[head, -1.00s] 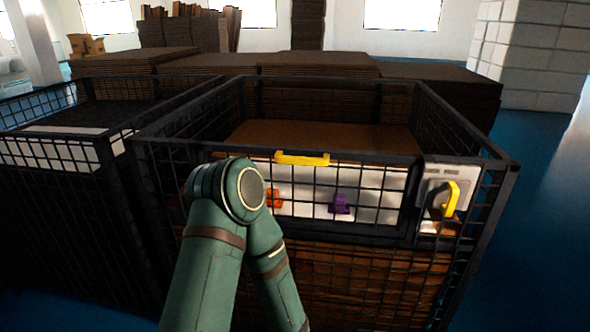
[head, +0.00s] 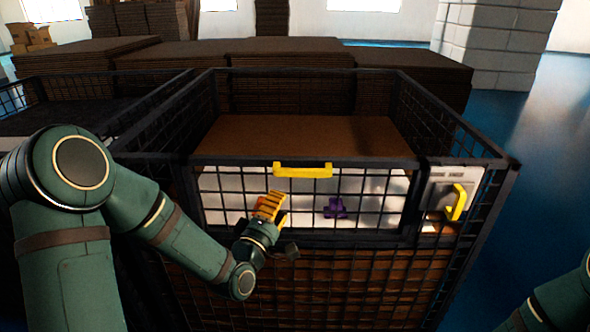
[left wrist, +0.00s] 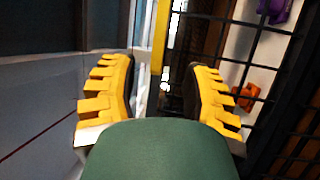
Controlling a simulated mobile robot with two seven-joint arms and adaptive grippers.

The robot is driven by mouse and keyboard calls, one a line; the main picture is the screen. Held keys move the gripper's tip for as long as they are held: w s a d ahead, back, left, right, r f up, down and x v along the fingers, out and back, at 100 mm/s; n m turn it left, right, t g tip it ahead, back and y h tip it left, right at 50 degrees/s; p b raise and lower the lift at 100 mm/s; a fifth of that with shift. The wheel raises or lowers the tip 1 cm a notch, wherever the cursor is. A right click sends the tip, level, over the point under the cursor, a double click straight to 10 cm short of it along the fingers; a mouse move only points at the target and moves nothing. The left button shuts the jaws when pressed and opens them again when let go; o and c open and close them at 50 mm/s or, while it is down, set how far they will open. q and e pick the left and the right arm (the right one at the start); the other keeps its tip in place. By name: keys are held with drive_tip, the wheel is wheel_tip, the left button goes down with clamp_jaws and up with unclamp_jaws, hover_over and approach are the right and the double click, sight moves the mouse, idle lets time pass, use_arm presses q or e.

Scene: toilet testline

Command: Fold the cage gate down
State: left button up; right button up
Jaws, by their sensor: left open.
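The cage gate (head: 385,193) is the black mesh panel at the front of the cage. It stands upright, with a yellow handle (head: 303,170) on its top rail. A grey latch plate with a yellow lever (head: 456,203) sits at its right end. My left gripper (head: 268,205) is in front of the gate's left part, below and left of the handle. In the left wrist view, its yellow-padded fingers (left wrist: 161,66) are apart and empty. The handle shows there as a yellow bar (left wrist: 160,35) beyond the fingers. My right gripper is out of view.
A purple piece (head: 335,208) shows behind the mesh; an orange piece (left wrist: 249,96) shows in the left wrist view. Another cage (head: 60,105) stands at left. Blue floor is free at right.

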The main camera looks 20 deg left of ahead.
sight(301, 170)
use_arm(q)
drive_tip(key=p+x, duration=0.2)
drive_tip(key=x, duration=1.1)
drive_tip(key=shift+d, duration=0.1)
drive_tip(key=shift+o, duration=0.2)
clamp_jaws()
